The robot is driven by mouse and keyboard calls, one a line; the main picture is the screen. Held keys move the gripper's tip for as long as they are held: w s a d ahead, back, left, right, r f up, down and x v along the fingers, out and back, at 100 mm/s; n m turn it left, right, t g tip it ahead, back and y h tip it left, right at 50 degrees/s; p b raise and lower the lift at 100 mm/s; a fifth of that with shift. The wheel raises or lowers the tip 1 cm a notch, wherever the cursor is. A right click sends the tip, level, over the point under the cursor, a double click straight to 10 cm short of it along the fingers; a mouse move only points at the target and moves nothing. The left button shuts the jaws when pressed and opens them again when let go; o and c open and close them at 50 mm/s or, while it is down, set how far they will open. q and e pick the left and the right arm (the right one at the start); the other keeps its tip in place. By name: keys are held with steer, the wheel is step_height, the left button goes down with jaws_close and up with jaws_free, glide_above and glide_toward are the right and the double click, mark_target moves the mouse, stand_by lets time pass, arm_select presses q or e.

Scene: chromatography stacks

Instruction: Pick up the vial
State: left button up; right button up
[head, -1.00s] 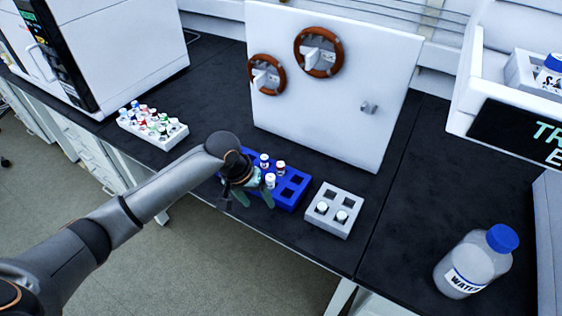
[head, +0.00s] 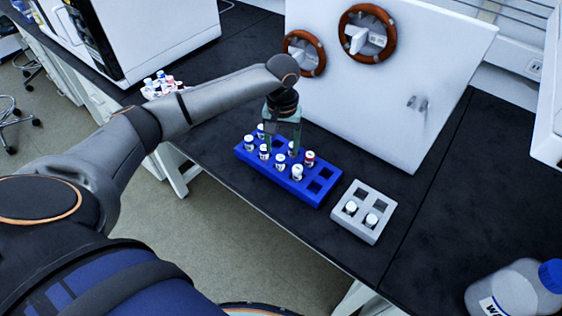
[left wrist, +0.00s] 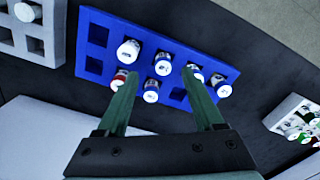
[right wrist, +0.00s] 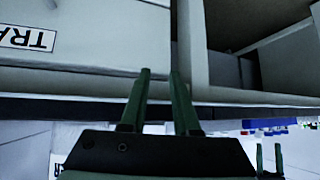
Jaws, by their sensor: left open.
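Several white-capped vials stand upright in the blue rack (head: 245,155). One vial (head: 297,173) is at the front, and another (head: 309,158) has a red band. My left gripper (head: 282,150) is open above the rack, pointing down among the vials. In the left wrist view the gripper (left wrist: 161,75) has its fingers apart, with one vial (left wrist: 150,90) showing between them and another (left wrist: 195,72) partly behind the right fingertip. No vial is held. My right gripper (right wrist: 160,72) shows only in its own wrist view, fingers apart and empty, away from the vials.
A grey rack (head: 362,236) with two vials stands right of the blue one. A white panel (head: 400,75) with two brown rings rises behind. A white rack of vials (left wrist: 290,110) is partly in view. A water bottle (head: 505,290) is at the right.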

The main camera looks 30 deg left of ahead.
mark_target(280, 158)
arm_select(q)
steer(key=f, duration=0.5)
steer(key=shift+a+f, duration=0.3)
steer(key=shift+f, duration=0.1)
jaws_close()
